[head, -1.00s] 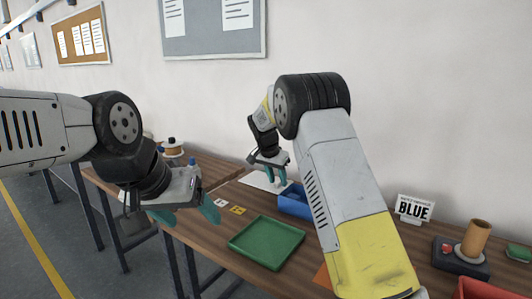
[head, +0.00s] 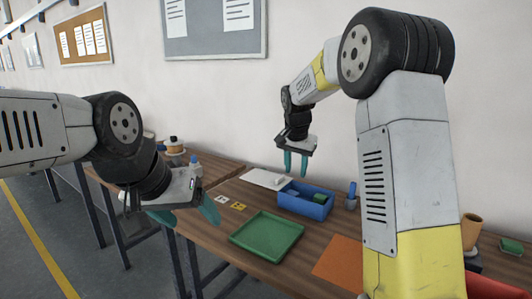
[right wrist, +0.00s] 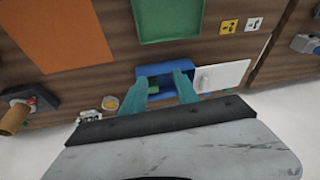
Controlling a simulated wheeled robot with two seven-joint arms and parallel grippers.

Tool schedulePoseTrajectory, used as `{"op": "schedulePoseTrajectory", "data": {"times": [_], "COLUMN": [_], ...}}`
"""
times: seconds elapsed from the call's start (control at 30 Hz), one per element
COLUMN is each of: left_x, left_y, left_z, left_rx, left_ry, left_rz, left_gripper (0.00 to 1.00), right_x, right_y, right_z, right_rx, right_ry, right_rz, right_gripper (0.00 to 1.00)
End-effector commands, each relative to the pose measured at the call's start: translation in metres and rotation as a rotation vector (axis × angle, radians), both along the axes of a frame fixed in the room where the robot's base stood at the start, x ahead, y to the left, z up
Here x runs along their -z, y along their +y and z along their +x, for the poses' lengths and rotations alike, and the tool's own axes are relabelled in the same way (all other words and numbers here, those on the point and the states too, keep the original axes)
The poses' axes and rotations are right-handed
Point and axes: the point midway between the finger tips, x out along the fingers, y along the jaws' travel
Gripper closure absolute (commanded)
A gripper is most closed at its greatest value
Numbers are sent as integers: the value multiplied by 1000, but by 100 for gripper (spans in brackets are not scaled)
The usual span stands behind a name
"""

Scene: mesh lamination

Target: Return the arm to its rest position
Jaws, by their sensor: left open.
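My right arm bends across the right half of the head view. Its gripper (head: 296,164) hangs fingers-down above the blue bin (head: 301,207), apart from it. Its two teal fingers stand apart with nothing seen between them, and they also show in the right wrist view (right wrist: 168,88) in front of the blue bin (right wrist: 155,72). Green pieces lie in the bin. My left gripper (head: 186,214) is at the left, near the table's front edge, open and empty.
A green tray (head: 267,238), an orange sheet (head: 340,262), a white board (head: 264,179) and small yellow and white cards (head: 238,206) lie on the wooden table. A blue-handled tool in a holder (head: 351,199) stands right of the bin. The wall is behind.

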Motion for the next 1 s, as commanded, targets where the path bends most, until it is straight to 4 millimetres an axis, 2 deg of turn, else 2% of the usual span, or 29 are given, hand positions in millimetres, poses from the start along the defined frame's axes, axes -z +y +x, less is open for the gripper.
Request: {"op": "schedulePoseTrajectory", "data": {"times": [0.1, 0.3, 0.47, 0.6, 0.7, 0.8, 1.0], "left_x": [0, 0, 0, 0, 0, 0, 0], "left_y": [0, 0, 0, 0, 0, 0, 0], "left_z": [0, 0, 0, 0, 0, 0, 0], "left_rx": [0, 0, 0, 0, 0, 0, 0], "left_ry": [0, 0, 0, 0, 0, 0, 0], "left_rz": [0, 0, 0, 0, 0, 0, 0], "left_gripper": [26, 26, 26, 26, 26, 26, 26], "right_x": [-30, -64, -75, -72, -64, -56, -49], "right_y": [-18, -39, -48, -50, -50, -49, -47], "right_z": [-42, -131, -204, -264, -296, -318, -333], "right_rx": [-58, -198, -314, -407, -462, -498, -529], "right_ry": [-20, -70, -130, -183, -214, -234, -249], "right_rz": [43, 90, 94, 74, 51, 33, 15], "right_gripper": [64, 64, 64, 64, 64, 64, 64]}}
